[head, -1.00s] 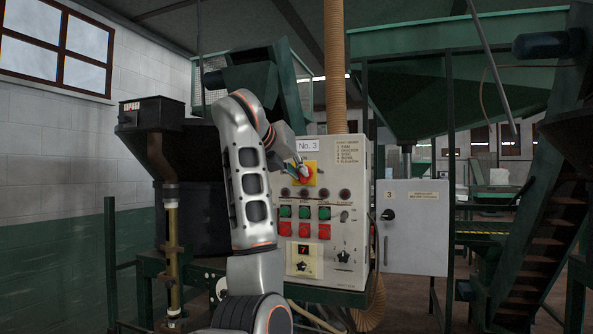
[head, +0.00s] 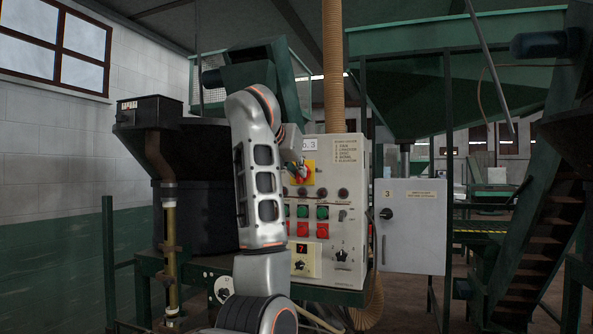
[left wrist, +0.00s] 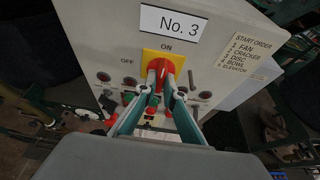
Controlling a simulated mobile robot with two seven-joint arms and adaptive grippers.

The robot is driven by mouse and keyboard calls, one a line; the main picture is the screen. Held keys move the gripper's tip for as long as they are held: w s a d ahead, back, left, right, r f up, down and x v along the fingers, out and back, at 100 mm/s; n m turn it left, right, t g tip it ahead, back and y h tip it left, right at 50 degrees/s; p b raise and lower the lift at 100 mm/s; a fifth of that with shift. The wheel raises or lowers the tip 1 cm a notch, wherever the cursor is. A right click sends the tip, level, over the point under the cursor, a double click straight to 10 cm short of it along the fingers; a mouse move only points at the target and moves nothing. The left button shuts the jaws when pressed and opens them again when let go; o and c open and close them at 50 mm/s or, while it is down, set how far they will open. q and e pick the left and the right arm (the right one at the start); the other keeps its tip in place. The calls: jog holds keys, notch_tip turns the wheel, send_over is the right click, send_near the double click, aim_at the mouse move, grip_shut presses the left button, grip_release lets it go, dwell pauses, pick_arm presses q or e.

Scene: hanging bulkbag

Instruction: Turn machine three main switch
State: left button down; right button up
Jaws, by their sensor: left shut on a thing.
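The main switch of machine No. 3 is a red rotary handle (left wrist: 161,72) on a yellow plate (left wrist: 176,58), high on a pale control panel (head: 340,210). "ON" is printed above the plate and "OFF" to its left. In the left wrist view the handle points roughly up toward "ON". My left gripper (head: 298,173) is at the switch, its fingers (left wrist: 161,92) shut on the red handle from both sides. The fingers cover its lower part. In the head view my left arm hides the panel's left side. My right gripper is not in view.
Below the switch are several indicator lamps, green and red buttons (head: 322,229), and a lower black selector (head: 342,256). A grey box marked 3 (head: 412,226) with a black knob stands right of the panel. A ribbed tan hose (head: 334,70) hangs behind.

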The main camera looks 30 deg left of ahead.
pick_arm(q)
jog(key=c, duration=2.1)
grip_release()
jog(key=shift+c, duration=0.2)
jog(key=v, duration=1.2)
jog(key=shift+f, duration=0.1)
